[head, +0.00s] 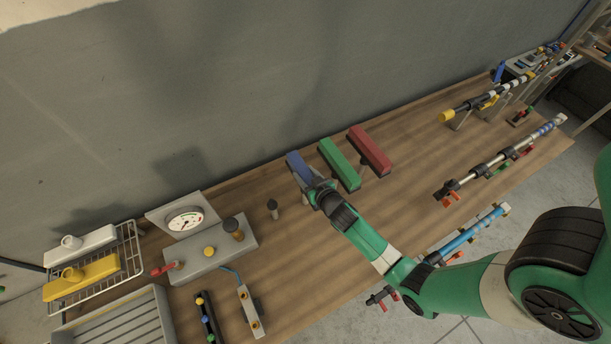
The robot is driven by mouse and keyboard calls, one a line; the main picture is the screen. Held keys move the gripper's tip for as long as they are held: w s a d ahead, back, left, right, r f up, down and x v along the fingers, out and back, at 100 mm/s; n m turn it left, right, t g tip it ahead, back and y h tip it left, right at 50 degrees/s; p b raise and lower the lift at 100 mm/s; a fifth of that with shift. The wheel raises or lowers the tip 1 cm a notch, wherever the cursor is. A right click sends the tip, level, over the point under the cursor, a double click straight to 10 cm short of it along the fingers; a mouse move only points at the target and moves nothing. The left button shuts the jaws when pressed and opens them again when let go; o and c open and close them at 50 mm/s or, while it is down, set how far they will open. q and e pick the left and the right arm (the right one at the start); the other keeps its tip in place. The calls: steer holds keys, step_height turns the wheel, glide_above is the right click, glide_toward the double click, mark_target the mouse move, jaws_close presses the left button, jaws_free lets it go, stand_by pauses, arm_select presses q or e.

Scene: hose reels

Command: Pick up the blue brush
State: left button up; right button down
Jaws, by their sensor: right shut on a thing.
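The blue brush (298,165) is a long blue block at the back of the wooden table, at the left end of a row with a green one and a red one. My right gripper (318,188) is on the near end of the blue brush and shut on it. The gripper and wrist hide that end and whatever is beneath it. I cannot tell whether the brush is lifted clear of its support. My left gripper is not in view.
The green block (339,164) stands close on the right, with the red block (370,151) beyond it. A small dark-topped post (272,205) and a gauge box (212,255) stand to the left. A wire rack (128,262) holds white and yellow pieces. Rods with clamps (500,160) lie at right.

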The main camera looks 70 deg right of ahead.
steer(key=r, duration=0.1)
steer(key=r+p, duration=0.2)
steer(key=r, duration=0.1)
steer(key=shift+s+r, duration=0.1)
steer(key=shift+s, duration=0.25)
steer(key=s+r+p, duration=0.1)
steer(key=s+r, duration=0.7)
steer(key=s, duration=0.5)
steer(key=shift+s+d+r, duration=0.15)
steer(key=shift+d+r, duration=0.2)
steer(key=shift+d, duration=0.1)
